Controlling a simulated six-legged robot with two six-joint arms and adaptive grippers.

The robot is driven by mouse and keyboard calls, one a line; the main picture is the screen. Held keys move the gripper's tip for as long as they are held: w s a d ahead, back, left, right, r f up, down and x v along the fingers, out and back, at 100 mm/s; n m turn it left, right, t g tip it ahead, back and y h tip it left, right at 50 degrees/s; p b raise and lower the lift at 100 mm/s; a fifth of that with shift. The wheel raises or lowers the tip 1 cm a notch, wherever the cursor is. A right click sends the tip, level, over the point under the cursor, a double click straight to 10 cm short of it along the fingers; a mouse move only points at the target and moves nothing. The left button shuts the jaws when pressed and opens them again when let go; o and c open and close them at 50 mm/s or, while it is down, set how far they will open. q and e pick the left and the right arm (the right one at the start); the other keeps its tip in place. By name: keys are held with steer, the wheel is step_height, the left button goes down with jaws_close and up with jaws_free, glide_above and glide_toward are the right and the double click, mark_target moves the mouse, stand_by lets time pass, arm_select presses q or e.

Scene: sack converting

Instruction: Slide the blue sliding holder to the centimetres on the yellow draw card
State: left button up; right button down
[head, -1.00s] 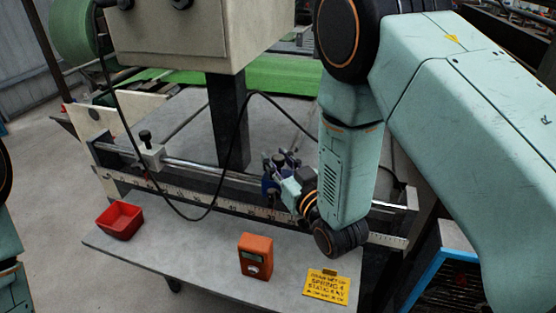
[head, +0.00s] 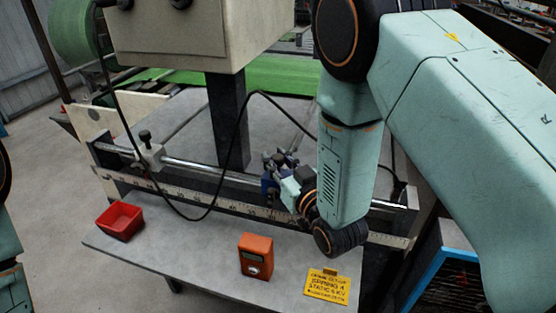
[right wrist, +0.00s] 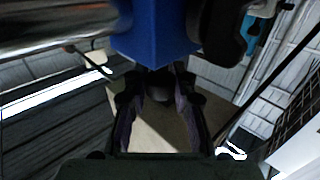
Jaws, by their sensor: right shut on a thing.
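The blue sliding holder (head: 268,184) sits on the steel rail (head: 205,171), right of the middle, partly hidden by my right gripper (head: 281,161). In the right wrist view its blue block (right wrist: 157,35) fills the top centre. My right gripper is shut on the holder's dark round knob (right wrist: 146,80), between its two fingers. The white scale strip (head: 170,191) runs along the front below the rail; its figures are too small to read surely. The yellow draw card (head: 327,286) lies on the table at the front right; its print is blurred. My left gripper is out of view.
A pale sliding block (head: 150,157) with a black knob sits at the rail's left. A red bin (head: 120,221) and an orange meter (head: 256,256) stand on the grey table (head: 190,254). A black cable (head: 229,150) loops across the rail. A dark post (head: 229,120) stands behind.

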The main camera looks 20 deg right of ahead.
steer(key=shift+w+a, duration=0.1)
steer(key=shift+a, duration=0.15)
steer(key=c, duration=1.5)
jaws_free()
steer(key=o, duration=0.4)
steer(key=shift+d+r, duration=0.1)
steer(key=shift+s+d, duration=0.4)
steer(key=shift+s, duration=1.6)
steer(key=shift+s+d, duration=0.35)
steer(key=shift+s, duration=1.65)
steer(key=shift+s+d, duration=0.4)
steer(key=shift+s, duration=1.6)
steer(key=shift+w, duration=0.1)
